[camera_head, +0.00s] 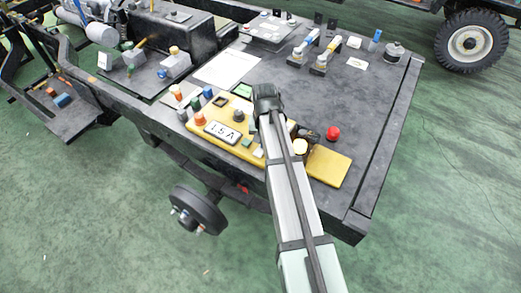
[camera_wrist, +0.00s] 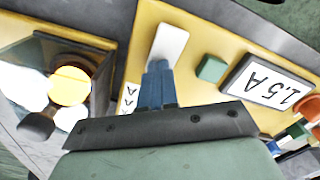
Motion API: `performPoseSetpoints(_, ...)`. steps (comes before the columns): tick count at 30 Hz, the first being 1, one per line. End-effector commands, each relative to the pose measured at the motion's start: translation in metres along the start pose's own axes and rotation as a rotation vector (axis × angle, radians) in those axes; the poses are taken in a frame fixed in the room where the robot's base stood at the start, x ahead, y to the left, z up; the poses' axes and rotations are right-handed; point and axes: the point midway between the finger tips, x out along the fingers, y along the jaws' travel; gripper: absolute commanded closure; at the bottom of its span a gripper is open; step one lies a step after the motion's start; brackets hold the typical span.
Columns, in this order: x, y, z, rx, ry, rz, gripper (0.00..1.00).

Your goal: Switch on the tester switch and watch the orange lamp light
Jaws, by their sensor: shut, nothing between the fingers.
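The yellow tester panel (camera_head: 322,167) lies on the dark deck. A white rocker-like piece, seemingly the switch (camera_wrist: 170,42), stands on it; it also shows left of my arm in the head view (camera_head: 258,153). My gripper (camera_wrist: 158,68) is shut and empty, its blue-grey fingertips at the near end of the white piece; I cannot tell whether they touch. In the head view my gripper (camera_head: 268,92) hides part of the panel. A round pale yellow lamp (camera_wrist: 70,86) looks bright; it also shows right of my arm (camera_head: 300,146). Whether it is the orange lamp is unclear.
A green block (camera_wrist: 211,69) and a framed label (camera_wrist: 268,82) sit beside the switch. Orange and blue knobs (camera_head: 200,118) stand at the panel's left. A red button (camera_head: 333,133) lies to the right. A white sheet (camera_head: 225,68) lies behind.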

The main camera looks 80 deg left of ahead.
Motion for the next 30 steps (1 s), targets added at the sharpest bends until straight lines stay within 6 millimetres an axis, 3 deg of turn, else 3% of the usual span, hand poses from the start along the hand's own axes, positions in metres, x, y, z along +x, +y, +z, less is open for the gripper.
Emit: performPoseSetpoints(30,-0.058,0.000,0.000,0.000,-0.002,0.000,1.00)
